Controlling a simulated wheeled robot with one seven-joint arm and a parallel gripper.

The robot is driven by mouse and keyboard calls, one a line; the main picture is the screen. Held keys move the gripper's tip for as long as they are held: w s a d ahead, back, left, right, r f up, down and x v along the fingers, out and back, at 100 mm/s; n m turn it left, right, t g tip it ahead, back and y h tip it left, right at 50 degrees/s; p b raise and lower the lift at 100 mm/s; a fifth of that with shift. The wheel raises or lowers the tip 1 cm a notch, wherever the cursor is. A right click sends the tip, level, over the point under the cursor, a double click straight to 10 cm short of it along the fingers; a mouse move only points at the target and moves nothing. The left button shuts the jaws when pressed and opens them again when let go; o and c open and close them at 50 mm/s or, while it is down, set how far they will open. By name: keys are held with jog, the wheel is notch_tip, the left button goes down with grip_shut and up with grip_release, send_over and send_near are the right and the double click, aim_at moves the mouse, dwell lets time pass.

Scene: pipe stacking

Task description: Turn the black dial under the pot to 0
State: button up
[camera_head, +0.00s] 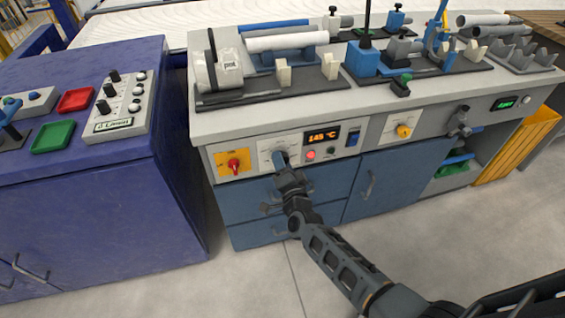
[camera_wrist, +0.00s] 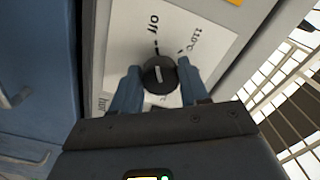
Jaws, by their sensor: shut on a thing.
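In the head view my gripper (camera_head: 280,160) covers the dial, and part of the plate (camera_head: 266,149) shows.
A red knob on a yellow plate (camera_head: 233,163) is just left of the dial. To the right are an orange temperature display (camera_head: 323,137), a red button (camera_head: 310,155), a blue switch (camera_head: 353,137) and a yellow knob (camera_head: 404,131). Blue drawers (camera_head: 245,203) are below. A purple cabinet (camera_head: 90,215) stands left.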

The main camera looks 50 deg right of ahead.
jog(key=shift+f, duration=0.1)
dwell(0.3)
jog(key=o, duration=1)
jog(key=shift+p+v, duration=0.35)
jog(key=shift+v, duration=3.55)
